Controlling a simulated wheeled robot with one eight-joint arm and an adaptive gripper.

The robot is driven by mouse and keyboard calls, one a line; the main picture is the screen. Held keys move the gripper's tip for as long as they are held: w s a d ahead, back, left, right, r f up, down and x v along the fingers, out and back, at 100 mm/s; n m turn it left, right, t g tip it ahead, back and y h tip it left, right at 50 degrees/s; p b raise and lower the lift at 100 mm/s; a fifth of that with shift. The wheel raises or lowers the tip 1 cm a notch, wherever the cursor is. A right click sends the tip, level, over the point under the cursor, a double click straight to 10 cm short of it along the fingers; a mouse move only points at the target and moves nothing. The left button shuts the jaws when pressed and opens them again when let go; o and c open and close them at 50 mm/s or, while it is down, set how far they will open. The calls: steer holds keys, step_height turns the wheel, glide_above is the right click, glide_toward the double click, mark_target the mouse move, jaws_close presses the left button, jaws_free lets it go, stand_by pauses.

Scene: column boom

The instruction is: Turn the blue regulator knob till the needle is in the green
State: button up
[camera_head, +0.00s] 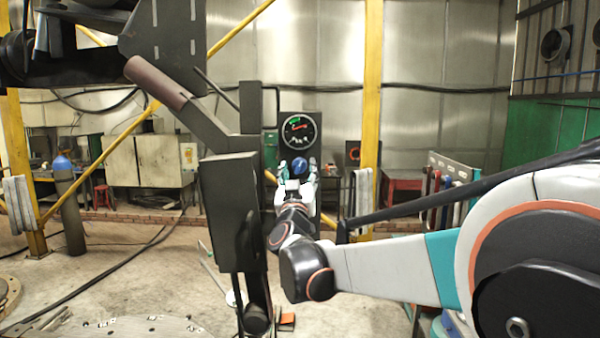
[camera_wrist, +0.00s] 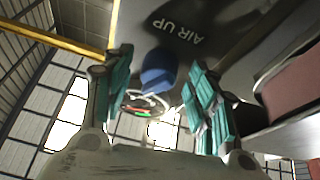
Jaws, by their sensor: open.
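The blue regulator knob (camera_head: 299,165) sits on a dark upright panel, below a round black gauge (camera_head: 299,132). The gauge has a short green arc at its upper left. Its needle is reddish and appears to lie right of the green, but is too small to read surely. My gripper (camera_head: 298,171) is open in front of the knob, one finger on each side. In the wrist view the knob (camera_wrist: 158,72) lies between the teal finger pads, with visible gaps. The gauge (camera_wrist: 147,103) shows beyond it at a steep angle. Contact cannot be seen.
The panel (camera_wrist: 215,22) bears the words AIR UP, upside down in the wrist view. A dark boom (camera_head: 228,190) stands just left of my gripper. A yellow post (camera_head: 372,100) rises to the right. A gas cylinder (camera_head: 68,205) stands farther left.

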steer(key=c, duration=1.1)
steer(key=shift+o, duration=0.2)
steer(key=shift+m, duration=0.5)
steer(key=m+h, duration=0.1)
steer(key=m+b, duration=0.1)
steer(key=m+h+b, duration=0.1)
steer(key=m, duration=0.1)
steer(key=shift+a+h, duration=0.25)
steer(key=shift+h, duration=0.05)
steer(key=m+g+h, duration=0.1)
steer(key=m, duration=0.2)
steer(key=m+h+b, duration=0.1)
steer(key=m, duration=0.2)
steer(key=shift+a+r+g, duration=0.1)
steer(key=shift+a+g, duration=0.1)
steer(key=shift+g, duration=0.2)
steer(key=m, duration=0.2)
steer(key=m+g+h, duration=0.1)
steer(key=m, duration=0.1)
steer(key=m+g+h, duration=0.1)
steer(key=m, duration=0.1)
steer(key=shift+a+r, duration=0.1)
steer(key=shift+r, duration=0.15)
steer(key=m+g, duration=0.1)
steer(key=m, duration=0.1)
steer(key=m+p, duration=0.1)
steer(key=m, duration=0.2)
steer(key=shift+r+g, duration=0.2)
steer(key=shift+g, duration=0.2)
